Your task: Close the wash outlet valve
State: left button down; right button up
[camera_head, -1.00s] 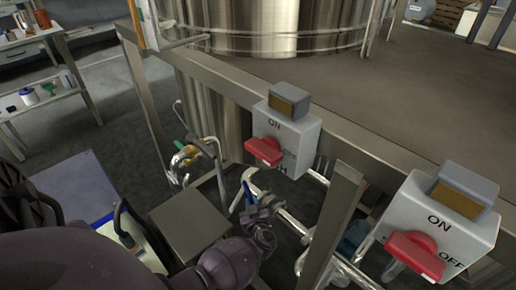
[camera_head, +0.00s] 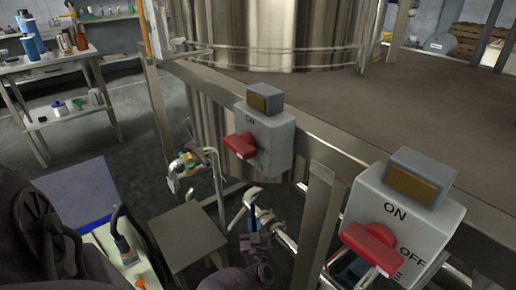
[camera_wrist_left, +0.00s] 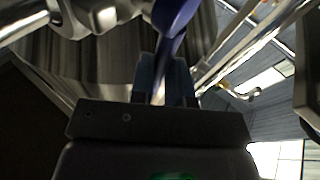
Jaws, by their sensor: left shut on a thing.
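The wash outlet valve shows as a blue lever handle (camera_head: 251,195) on the steel pipework under the frame, below the switch boxes. In the left wrist view the blue handle (camera_wrist_left: 176,14) runs down from the top edge to between my fingers. My left gripper (camera_head: 256,222) reaches it from below, and its fingers (camera_wrist_left: 165,82) are shut on the handle. The valve body is partly hidden, and I cannot tell the exact handle angle against its pipe. My right gripper is in neither view.
Two grey switch boxes with red knobs, one nearer (camera_head: 404,220) and one farther (camera_head: 264,138), hang on the steel frame rail (camera_head: 335,155) above. A frame post (camera_head: 316,225) stands right of the gripper. A small steel platform (camera_head: 187,236) is to the left.

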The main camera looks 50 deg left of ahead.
pick_arm(q)
jog(key=shift+s+d+f+m+t+b, duration=0.1)
jog(key=shift+d+f+m+t+b, duration=0.2)
jog(key=shift+m+t, duration=0.1)
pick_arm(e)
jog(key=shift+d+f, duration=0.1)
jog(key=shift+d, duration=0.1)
pick_arm(q)
jog(key=shift+r, duration=0.15)
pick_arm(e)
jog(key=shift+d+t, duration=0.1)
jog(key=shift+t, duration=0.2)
pick_arm(q)
jog(key=c, duration=1.1)
grip_release()
jog(key=shift+d, duration=0.1)
jog(key=shift+y, duration=0.3)
jog(key=shift+r, duration=0.1)
jog(key=shift+r, duration=0.25)
notch_tip(320, 180, up, 19)
jog(key=p, duration=0.9)
jog(key=shift+r, duration=0.2)
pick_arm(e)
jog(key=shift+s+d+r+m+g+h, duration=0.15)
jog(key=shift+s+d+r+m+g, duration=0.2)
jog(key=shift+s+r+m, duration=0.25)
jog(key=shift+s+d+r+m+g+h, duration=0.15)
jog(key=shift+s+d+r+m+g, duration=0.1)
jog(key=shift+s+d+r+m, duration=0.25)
